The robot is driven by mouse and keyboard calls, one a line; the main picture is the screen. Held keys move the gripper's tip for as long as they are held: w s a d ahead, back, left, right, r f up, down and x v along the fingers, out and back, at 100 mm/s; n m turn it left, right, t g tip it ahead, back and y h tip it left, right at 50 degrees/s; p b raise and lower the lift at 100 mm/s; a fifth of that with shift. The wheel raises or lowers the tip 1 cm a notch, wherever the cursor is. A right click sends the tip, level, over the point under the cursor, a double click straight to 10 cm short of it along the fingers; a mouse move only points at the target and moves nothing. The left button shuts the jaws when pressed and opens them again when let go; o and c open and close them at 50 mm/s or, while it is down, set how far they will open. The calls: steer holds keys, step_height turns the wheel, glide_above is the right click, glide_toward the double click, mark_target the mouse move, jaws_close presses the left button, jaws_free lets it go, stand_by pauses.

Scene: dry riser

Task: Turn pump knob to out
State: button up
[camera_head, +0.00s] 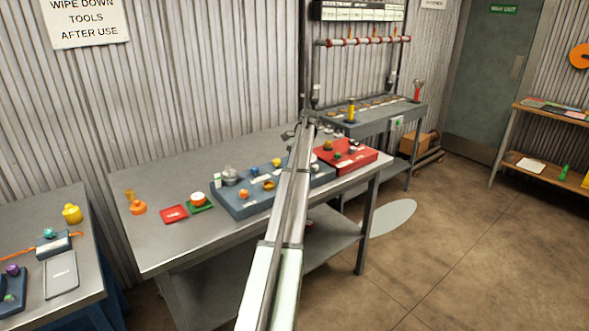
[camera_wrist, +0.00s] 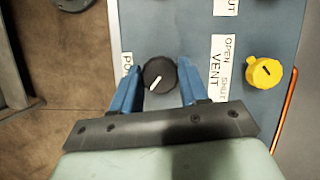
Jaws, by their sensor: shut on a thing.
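In the wrist view a round black knob (camera_wrist: 159,74) with a white pointer line sits on a blue-grey panel (camera_wrist: 190,40). Its pointer line slants toward the lower left of the picture. My gripper (camera_wrist: 160,84) has its two blue fingers on either side of the knob, shut on it. A label partly hidden by the left finger (camera_wrist: 126,65) shows only its first letters, "PU". A cut-off label at the top edge (camera_wrist: 229,6) ends in "UT". In the head view my arm hides part of the blue panel on the bench.
A yellow knob (camera_wrist: 264,72) stands right of the black one, beside a "VENT" label marked OPEN and SHUT (camera_wrist: 220,65). An orange line (camera_wrist: 287,108) runs at the panel's right. In the head view a red box (camera_head: 345,160) stands right of my arm on the bench.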

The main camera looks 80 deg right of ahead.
steer(key=o, duration=1.1)
steer(key=shift+c, duration=0.2)
